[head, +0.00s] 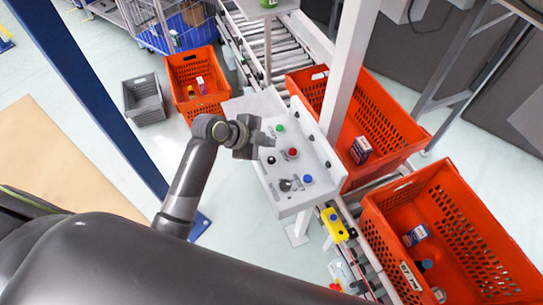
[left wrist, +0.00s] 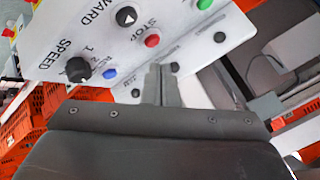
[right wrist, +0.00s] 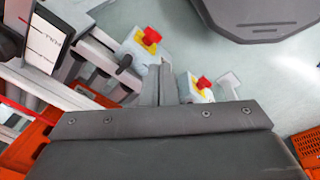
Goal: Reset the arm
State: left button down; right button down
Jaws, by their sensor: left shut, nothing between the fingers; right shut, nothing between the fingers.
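My left gripper (head: 262,138) hovers over the upper left part of the white control panel (head: 304,204). In the left wrist view its fingers (left wrist: 161,84) are together and empty, in front of the panel (left wrist: 118,62). The panel carries a green button (left wrist: 154,6), a red button (left wrist: 152,40) and a black speed knob (left wrist: 77,70). I cannot tell whether the fingertips touch the panel.
Orange totes stand right of the panel (head: 400,115) and at the lower right (head: 385,240), holding small items. Another orange tote (head: 178,70) and a grey crate (head: 135,112) stand on the floor. A blue post (head: 88,85) crosses the left. A roller conveyor (head: 250,48) runs behind.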

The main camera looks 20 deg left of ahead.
dwell(0.7)
pick_arm(q)
jog(key=s+a+f+n+g+y, duration=0.1)
jog(key=s+a+n+y, duration=0.2)
jog(key=s+a+n, duration=0.5)
jog(key=s+a+f+n+g+y, duration=0.1)
jog(key=s+a+n+y, duration=0.2)
jog(key=s, duration=0.8)
jog(key=s+a+n+g+y, duration=0.1)
jog(key=s+a+n+y, duration=0.15)
jog(key=s+n, duration=0.6)
notch_tip(320, 180, down, 33)
jog(key=s+a+m+g+b, duration=0.1)
jog(key=a+b, duration=0.1)
jog(key=b, duration=0.6)
jog(key=s+f+b, duration=0.3)
jog(key=s+f, duration=0.4)
jog(key=f, duration=0.4)
jog(key=s+d+f+g+h+b, duration=0.1)
jog(key=s+f+b, duration=0.2)
jog(key=s+f, duration=0.5)
notch_tip(320, 180, down, 3)
jog(key=shift+r, duration=0.1)
